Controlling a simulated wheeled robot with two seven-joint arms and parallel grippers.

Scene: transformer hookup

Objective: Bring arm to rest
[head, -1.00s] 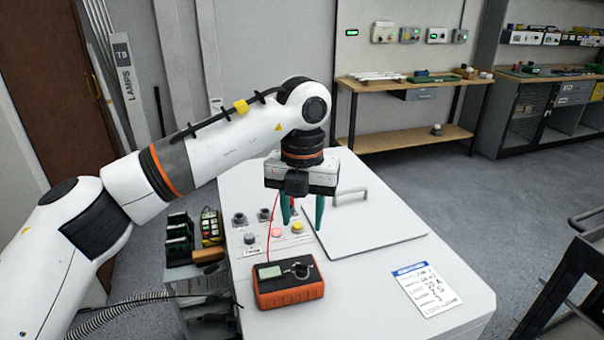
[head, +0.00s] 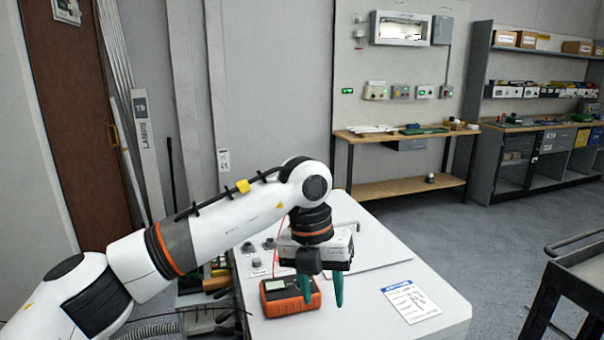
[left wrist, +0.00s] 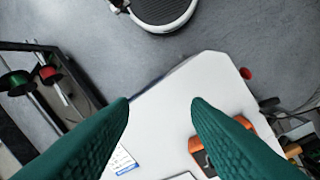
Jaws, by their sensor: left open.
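My left gripper (head: 322,290) hangs pointing down over the white cabinet top, its two green fingers apart and nothing between them. In the left wrist view the green fingers (left wrist: 160,108) are spread, with the white top below. The orange multimeter (head: 291,296) with a grey screen lies just left of the gripper in the head view. It also shows partly behind the right finger in the left wrist view (left wrist: 213,158). My right gripper is not in view.
The white cabinet top (head: 360,318) carries a printed label sheet (head: 411,301) at right. A dark cart (head: 575,290) stands at far right. A workbench (head: 405,187) stands at the back wall. Cable spools on a rack (left wrist: 30,80) show in the left wrist view. Grey floor is clear between.

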